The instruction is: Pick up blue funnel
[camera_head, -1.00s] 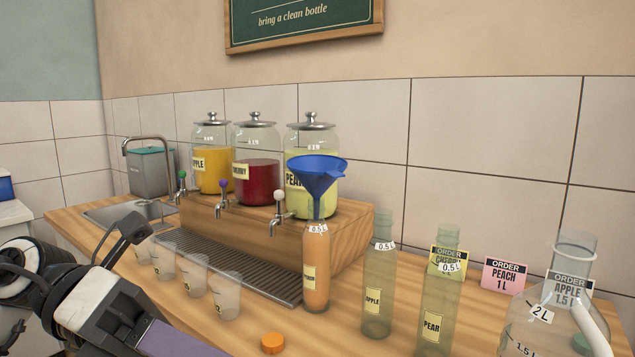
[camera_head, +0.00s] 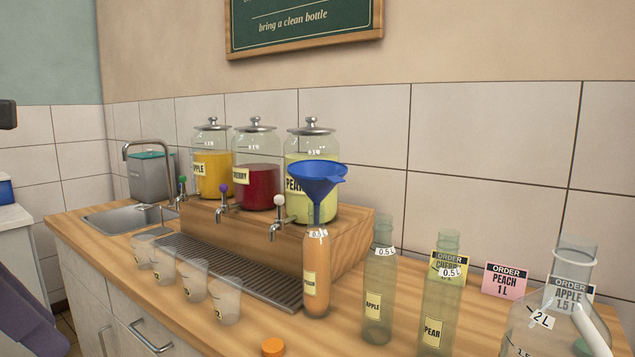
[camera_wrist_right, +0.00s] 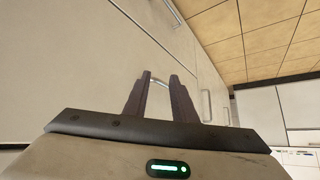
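The blue funnel (camera_head: 318,178) stands upright with its spout in the mouth of a bottle filled with orange liquid (camera_head: 316,275), near the counter's middle. Its wide cone opens upward and nothing of mine touches it.
Empty bottles labelled apple (camera_head: 378,305) and pear (camera_head: 438,310) stand right of the funnel's bottle. Behind it is a wooden stand (camera_head: 345,245) with three juice jars and taps. Several cups (camera_head: 225,300) line the drip tray.

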